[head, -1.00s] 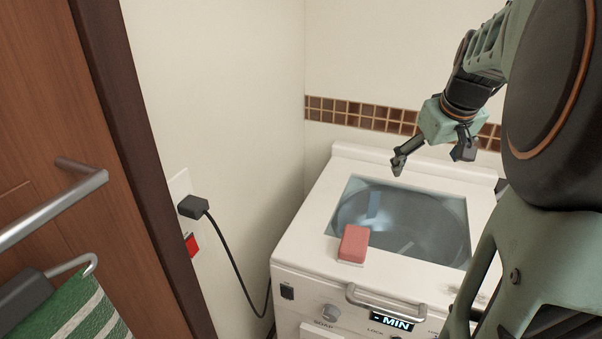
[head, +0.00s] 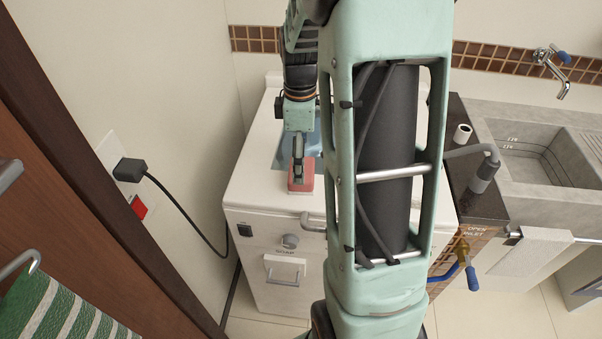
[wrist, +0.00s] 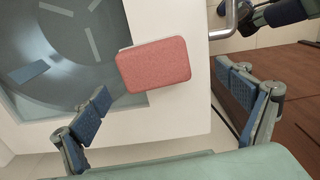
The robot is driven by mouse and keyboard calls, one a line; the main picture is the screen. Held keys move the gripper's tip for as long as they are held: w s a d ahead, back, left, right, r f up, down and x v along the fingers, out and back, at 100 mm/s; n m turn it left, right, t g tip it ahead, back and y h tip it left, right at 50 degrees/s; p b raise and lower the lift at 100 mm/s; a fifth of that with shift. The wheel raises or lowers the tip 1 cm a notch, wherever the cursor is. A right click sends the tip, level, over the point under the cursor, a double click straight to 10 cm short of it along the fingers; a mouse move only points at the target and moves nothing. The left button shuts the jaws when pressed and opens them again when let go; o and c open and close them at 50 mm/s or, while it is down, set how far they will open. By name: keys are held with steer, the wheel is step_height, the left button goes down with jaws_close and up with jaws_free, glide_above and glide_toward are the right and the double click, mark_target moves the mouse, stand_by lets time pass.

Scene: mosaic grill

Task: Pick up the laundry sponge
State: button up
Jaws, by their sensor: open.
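The laundry sponge (head: 301,176) is a red block with a pale underside. It lies on the white top of the washing machine (head: 255,180), at the front edge of the glass lid window. In the wrist view the sponge (wrist: 153,65) shows its flat red face, partly over the window and partly over the white rim. My gripper (head: 298,170) is over the sponge in the head view and hides part of it. In the wrist view my gripper (wrist: 170,97) is open, its two blue-padded fingers wide apart, with the sponge ahead of the gap and no finger touching it.
A bar handle (head: 313,222) sticks out at the machine's front edge. A wall stands close on the left, with a plug and cord (head: 130,170). A dark counter (head: 470,200) with a white roll and a grey sink (head: 550,150) is on the right.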

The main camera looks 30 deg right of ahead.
steer(key=shift+w+d+f+p, duration=0.15)
steer(key=shift+f+p, duration=0.05)
steer(key=shift+f, duration=1.15)
steer(key=shift+w+d+f+p, duration=0.1)
steer(key=shift+d+f+p, duration=0.05)
steer(key=shift+f, duration=1.15)
steer(key=shift+c, duration=0.7)
steer(key=c, duration=0.9)
steer(key=shift+r, duration=0.1)
